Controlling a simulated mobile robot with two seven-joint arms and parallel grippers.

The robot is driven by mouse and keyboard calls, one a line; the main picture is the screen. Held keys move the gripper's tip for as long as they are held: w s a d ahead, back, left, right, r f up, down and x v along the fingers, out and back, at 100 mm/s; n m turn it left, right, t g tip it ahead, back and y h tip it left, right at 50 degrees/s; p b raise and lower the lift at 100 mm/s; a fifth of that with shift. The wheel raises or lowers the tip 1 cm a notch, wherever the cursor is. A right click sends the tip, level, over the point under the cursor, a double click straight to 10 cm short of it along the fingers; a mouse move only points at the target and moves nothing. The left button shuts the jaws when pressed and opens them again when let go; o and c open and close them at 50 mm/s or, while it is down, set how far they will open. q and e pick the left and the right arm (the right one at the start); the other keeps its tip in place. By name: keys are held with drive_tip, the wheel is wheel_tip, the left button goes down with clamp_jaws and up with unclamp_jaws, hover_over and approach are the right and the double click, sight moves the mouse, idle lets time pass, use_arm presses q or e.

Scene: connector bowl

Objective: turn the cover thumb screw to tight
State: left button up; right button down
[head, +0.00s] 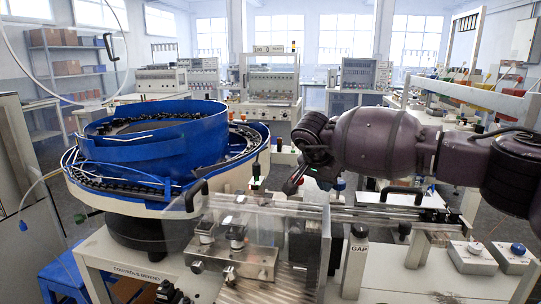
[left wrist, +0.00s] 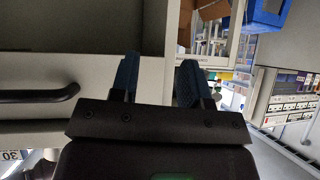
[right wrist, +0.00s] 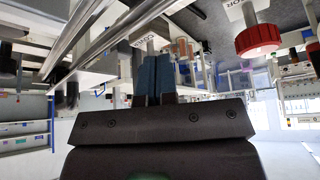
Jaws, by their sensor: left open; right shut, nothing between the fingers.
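A clear cover (head: 285,215) with a black handle stands over the metal block (head: 240,258) at the front centre of the machine. I cannot clearly make out its thumb screw. A red ridged knob (right wrist: 258,40) shows close at the upper right of the right wrist view; I cannot tell whether it is that screw. My right gripper (head: 290,187) is above the far side of the cover, pointing down-left. Its fingers are together and empty in the right wrist view (right wrist: 154,77). My left gripper (left wrist: 158,80) is open and empty, outside the head view.
A blue bowl feeder (head: 150,145) stands left of the cover. A rail assembly (head: 390,215) runs to the right. A black knob (head: 360,231) sits above the GAP label. Control boxes (head: 472,257) stand at the front right. A blue stool (head: 62,272) is at lower left.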

use_arm(q)
drive_tip(key=r, duration=0.1)
drive_tip(key=w+r+p, duration=0.1)
drive_tip(key=shift+a+r+p, duration=0.15)
drive_tip(key=shift+r+p, duration=0.15)
drive_tip(key=shift+r, duration=0.05)
use_arm(e)
wheel_tip(320, 180, up, 6)
drive_tip(key=shift+a, duration=0.15)
use_arm(q)
drive_tip(key=shift+f, duration=0.1)
